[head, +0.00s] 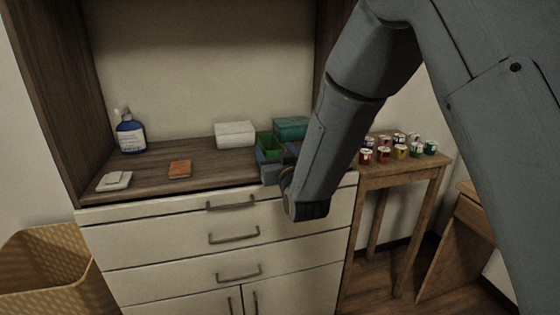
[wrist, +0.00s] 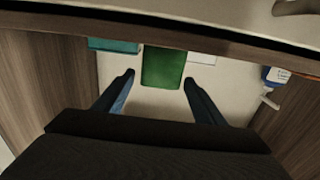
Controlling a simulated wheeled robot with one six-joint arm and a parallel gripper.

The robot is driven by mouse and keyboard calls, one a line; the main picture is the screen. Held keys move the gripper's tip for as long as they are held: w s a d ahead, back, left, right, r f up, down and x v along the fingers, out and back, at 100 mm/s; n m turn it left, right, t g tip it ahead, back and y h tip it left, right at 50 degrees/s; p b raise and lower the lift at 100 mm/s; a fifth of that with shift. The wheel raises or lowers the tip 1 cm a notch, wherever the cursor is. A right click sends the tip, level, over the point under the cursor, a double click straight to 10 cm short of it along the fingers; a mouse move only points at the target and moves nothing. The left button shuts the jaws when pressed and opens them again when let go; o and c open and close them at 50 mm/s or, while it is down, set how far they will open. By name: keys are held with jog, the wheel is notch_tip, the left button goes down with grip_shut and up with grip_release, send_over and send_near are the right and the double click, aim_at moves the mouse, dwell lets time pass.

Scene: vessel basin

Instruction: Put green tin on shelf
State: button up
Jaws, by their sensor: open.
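The green tin (head: 269,143) is a box-shaped green thing at the right of the wooden cabinet surface (head: 217,170), partly hidden by my gripper. In the wrist view the tin (wrist: 163,67) shows as a green rectangle between my two fingertips, with a gap on each side. My gripper (head: 272,158) is open, low over the right front part of the surface. Its fingers also show in the wrist view (wrist: 160,82), apart from each other. Whether the tin's base rests on the wood is hidden in the head view.
A teal box (head: 291,127) stands behind my gripper, close to the tin. A white box (head: 235,134) is to the left. Several cans (head: 384,154) stand on a side table (head: 402,176).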

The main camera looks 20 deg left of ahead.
jog(key=v, duration=0.6)
jog(key=s+d+f+m+g+h, duration=0.1)
jog(key=d+f+m+g+h, duration=0.2)
jog(key=d, duration=1)
jog(key=s+d+f+m+g+h, duration=0.1)
jog(key=d+f+g+h, duration=0.4)
jog(key=d, duration=0.7)
jog(key=s+d+f+m+g, duration=0.1)
jog(key=s+d+g, duration=0.2)
jog(key=s+d, duration=0.5)
jog(key=s+d+f+m+g+h, duration=0.1)
jog(key=s+d+g, duration=0.3)
jog(key=s+d, duration=0.5)
jog(key=s+m, duration=0.1)
jog(key=s, duration=0.5)
jog(key=shift+s+d+f+m, duration=0.15)
jog(key=shift+s+f+m, duration=0.15)
jog(key=shift+s+f, duration=0.1)
jog(key=shift+n, duration=0.7)
jog(key=a+p, duration=0.1)
jog(key=a+r+p, duration=0.2)
jog(key=a, duration=0.1)
